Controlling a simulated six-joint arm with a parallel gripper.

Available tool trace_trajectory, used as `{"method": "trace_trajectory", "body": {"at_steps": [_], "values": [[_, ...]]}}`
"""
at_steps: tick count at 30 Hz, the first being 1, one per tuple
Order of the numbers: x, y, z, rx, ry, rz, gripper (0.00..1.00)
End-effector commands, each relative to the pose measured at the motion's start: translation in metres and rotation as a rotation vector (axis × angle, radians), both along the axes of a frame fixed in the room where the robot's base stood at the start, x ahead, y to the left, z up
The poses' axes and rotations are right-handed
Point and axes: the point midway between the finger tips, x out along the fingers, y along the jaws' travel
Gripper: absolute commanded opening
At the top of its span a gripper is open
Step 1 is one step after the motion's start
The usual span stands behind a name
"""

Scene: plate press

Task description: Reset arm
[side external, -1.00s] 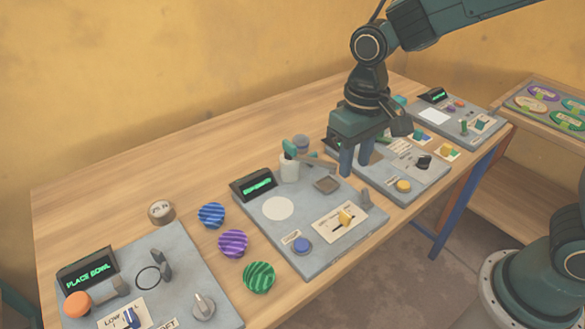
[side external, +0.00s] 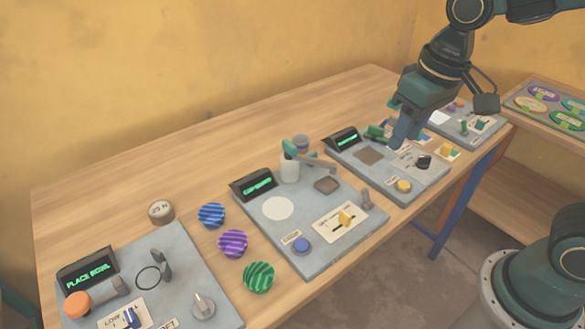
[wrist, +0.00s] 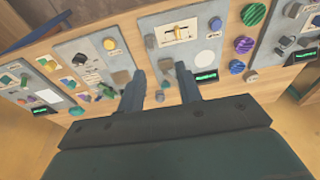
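My gripper (side external: 401,132) is raised over the third grey panel (side external: 433,186), tilted, on the right half of the bench. In the wrist view my gripper (wrist: 158,84) has its two fingers apart, with nothing held between them. The bench top and panels show beyond the fingertips. Part of the third panel is hidden behind my gripper in the side view.
The wooden bench (side external: 190,140) holds several control panels. The left panel's display (side external: 87,268) reads "PLACE BOWL". Blue (side external: 211,215), purple (side external: 233,243) and green (side external: 259,277) striped bowls lie beside the middle panel (side external: 322,256). A side tray (side external: 550,105) holds oval plates. The bench's back left is clear.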

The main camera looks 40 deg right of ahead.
Motion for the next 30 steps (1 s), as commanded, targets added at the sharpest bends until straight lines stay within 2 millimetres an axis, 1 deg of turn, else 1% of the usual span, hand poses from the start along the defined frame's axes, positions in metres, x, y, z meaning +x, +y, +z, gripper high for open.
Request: {"method": "trace_trajectory", "body": {"at_steps": [1,3,9,18,24,30], "values": [[-0.007,-0.006,0.006,0.003,-0.025,-0.003,0.35],[-0.017,-0.012,0.012,0.002,-0.053,-0.004,0.35],[-0.046,-0.03,0.025,-0.001,-0.134,-0.005,0.35],[-0.088,-0.049,0.033,-0.02,-0.249,-0.009,0.35],[-0.104,-0.054,0.033,-0.032,-0.294,-0.009,0.35],[-0.107,-0.056,0.032,-0.036,-0.304,-0.009,0.35]]}}
